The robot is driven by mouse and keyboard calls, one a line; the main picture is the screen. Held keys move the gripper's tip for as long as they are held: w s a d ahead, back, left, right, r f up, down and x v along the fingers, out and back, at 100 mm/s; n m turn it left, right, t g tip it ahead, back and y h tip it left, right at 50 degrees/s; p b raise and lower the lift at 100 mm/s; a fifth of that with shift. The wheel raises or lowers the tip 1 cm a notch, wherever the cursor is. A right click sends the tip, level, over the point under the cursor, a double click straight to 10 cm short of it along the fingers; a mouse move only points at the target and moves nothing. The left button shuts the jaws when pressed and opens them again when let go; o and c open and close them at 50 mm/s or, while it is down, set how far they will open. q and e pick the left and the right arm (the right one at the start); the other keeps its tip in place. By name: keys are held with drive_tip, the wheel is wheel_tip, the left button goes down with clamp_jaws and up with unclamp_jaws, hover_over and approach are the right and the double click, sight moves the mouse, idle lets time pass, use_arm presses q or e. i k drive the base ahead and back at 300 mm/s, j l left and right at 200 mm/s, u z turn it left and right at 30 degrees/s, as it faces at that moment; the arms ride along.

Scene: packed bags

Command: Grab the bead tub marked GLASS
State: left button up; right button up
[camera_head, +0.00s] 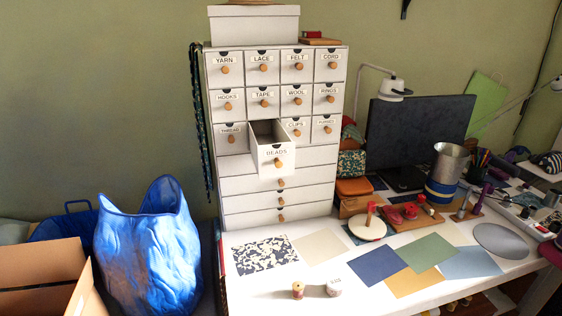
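A white drawer cabinet (279,187) stands on the white desk. Its drawer labelled BEADS (276,160) is pulled out; the inside looks dark, and I cannot make out any tub in it. Two small items stand upright on the desk in front: a tan and dark red spool-like piece (298,289) and a small whitish tub-like piece (334,287) with a reddish mark. No word GLASS is readable anywhere, so I cannot tell whether either is the bead tub. Neither of my grippers is in view.
Coloured sheets (431,253) lie flat across the desk. A round cream disc with a red-topped peg (367,227), a metal cylinder (446,168) and a dark monitor (417,131) stand right. A blue bag (148,248) and cardboard box (42,268) are at left.

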sight(335, 283)
drive_tip(key=l+u, duration=0.2)
drive_tip(key=u, duration=1.75)
drive_tip(key=k+l, duration=0.25)
drive_tip(key=l, duration=0.2)
drive_tip(key=k+l+u, duration=0.15)
drive_tip(key=l, duration=0.3)
drive_tip(key=k+l, duration=0.4)
